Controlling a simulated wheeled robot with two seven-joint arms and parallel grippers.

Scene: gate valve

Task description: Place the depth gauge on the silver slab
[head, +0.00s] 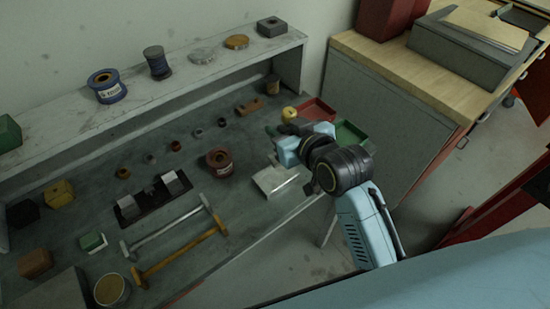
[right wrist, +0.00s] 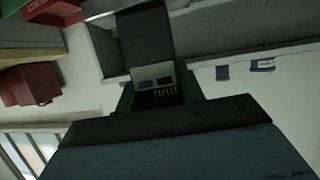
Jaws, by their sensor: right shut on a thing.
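The silver slab (head: 272,181) lies on the grey-green workbench near its right front edge. My right gripper (head: 276,144) is in the head view, just beyond and above the slab. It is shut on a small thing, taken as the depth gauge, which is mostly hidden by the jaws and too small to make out. In the right wrist view, a dark block-like part with a pale slotted face (right wrist: 157,84) shows ahead of the wrist; I cannot tell what it is. My left gripper is out of view.
A red tray (head: 318,109) and a green tray (head: 349,134) lie right of the gripper. A brown spool (head: 219,162) stands left of the slab. Silver and orange bar handles (head: 180,254) lie at the left front. A shelf (head: 140,92) runs along the back.

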